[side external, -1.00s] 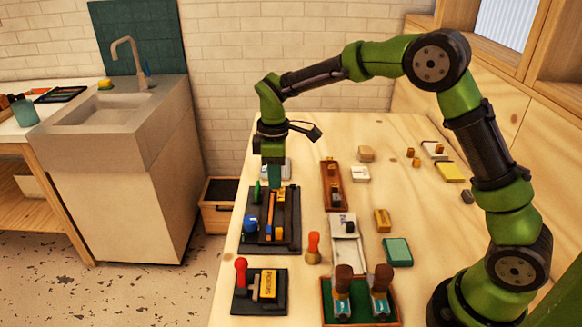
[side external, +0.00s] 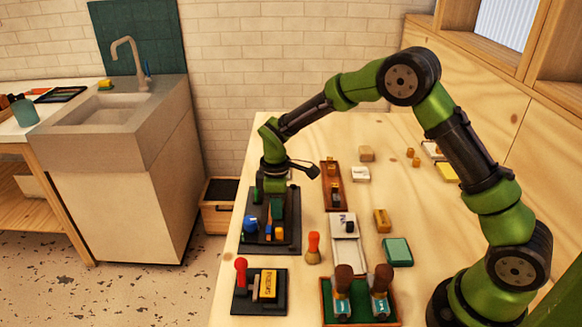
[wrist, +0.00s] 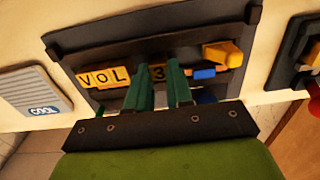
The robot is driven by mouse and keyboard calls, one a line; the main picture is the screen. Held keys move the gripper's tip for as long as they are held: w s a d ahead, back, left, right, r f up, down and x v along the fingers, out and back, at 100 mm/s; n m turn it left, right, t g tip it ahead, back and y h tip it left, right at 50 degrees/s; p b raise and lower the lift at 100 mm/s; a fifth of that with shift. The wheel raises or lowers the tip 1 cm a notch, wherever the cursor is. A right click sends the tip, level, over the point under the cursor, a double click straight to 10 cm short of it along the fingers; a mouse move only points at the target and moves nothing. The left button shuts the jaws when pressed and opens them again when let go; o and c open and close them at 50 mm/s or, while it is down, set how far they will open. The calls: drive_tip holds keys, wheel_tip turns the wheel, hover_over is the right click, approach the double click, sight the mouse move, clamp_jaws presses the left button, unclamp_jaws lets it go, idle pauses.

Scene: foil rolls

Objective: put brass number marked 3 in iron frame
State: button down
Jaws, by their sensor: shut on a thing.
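The iron frame (side external: 291,222) is a dark tray at the left of the table in the side view. In the wrist view its dark rail (wrist: 150,30) runs behind yellow letter tiles (wrist: 103,77) reading V, O, L. My gripper (wrist: 160,68) has green fingers over the frame, shut on the brass number marked 3 (wrist: 157,72). The 3 stands to the right of the L, roughly in line with the letters. Its lower part is hidden, so I cannot tell whether it rests in the frame. In the side view my gripper (side external: 268,208) hides the piece.
A yellow block (wrist: 222,55) and a blue piece (wrist: 204,73) lie right of my fingers. A red-handled stamp (side external: 241,275) on a dark tray and an orange-topped tool (side external: 313,247) stand nearer the camera. A narrow brown tray (side external: 333,185) lies to the right.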

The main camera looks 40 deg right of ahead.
drive_tip(key=c, duration=1)
unclamp_jaws()
drive_tip(key=s+d+r+m+t, duration=0.1)
drive_tip(key=s+r+m, duration=0.15)
drive_tip(key=r, duration=0.65)
drive_tip(key=s+r+m+t, duration=0.1)
drive_tip(key=s+r, duration=0.2)
drive_tip(key=r, duration=0.7)
drive_tip(key=s+r+m+t, duration=0.1)
drive_tip(key=s+m, duration=0.2)
drive_tip(key=s, duration=0.3)
drive_tip(key=s+d+r+m+t+y, duration=0.1)
drive_tip(key=s+m+t, duration=0.1)
drive_tip(key=s, duration=0.4)
drive_tip(key=s+r+m+t+y, duration=0.1)
drive_tip(key=s+m+t, duration=0.1)
drive_tip(key=s+m, duration=0.2)
drive_tip(key=shift+s+d+r+m, duration=0.1)
drive_tip(key=shift+s+d+m, duration=0.1)
drive_tip(key=shift+s, duration=0.5)
drive_tip(key=shift+s+d+r+m, duration=0.1)
drive_tip(key=shift+s+d, duration=0.05)
drive_tip(key=shift+s, duration=0.5)
